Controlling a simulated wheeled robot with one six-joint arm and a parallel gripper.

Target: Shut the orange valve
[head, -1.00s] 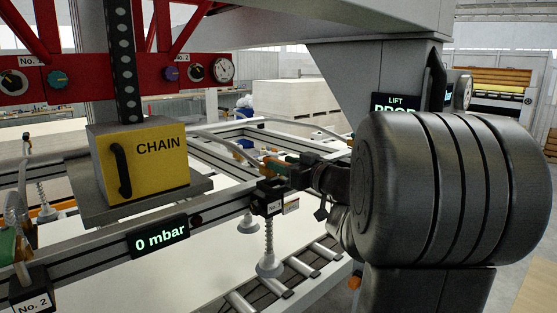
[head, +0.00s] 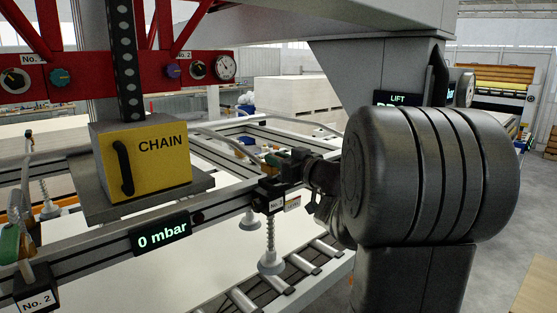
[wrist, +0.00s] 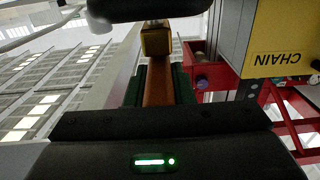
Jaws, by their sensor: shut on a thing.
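The orange valve handle (wrist: 158,86) runs between the two dark green finger pads of my gripper (wrist: 158,78) in the wrist view. The jaws are shut on it. A brass-yellow block (wrist: 156,40) sits just past the fingertips, in line with the handle. In the head view my gripper (head: 284,162) is at the frame rail above a suction cup (head: 270,261). Only a small patch of orange (head: 271,160) shows there. My gripper and wrist hide most of the valve, so I cannot tell its angle.
A yellow CHAIN box (head: 150,160) stands left of my gripper. A display (head: 161,239) on the front rail reads 0 mbar. A second valve unit marked No. 2 (head: 38,300) is at the lower left. A red gantry with dials (head: 110,75) stands behind.

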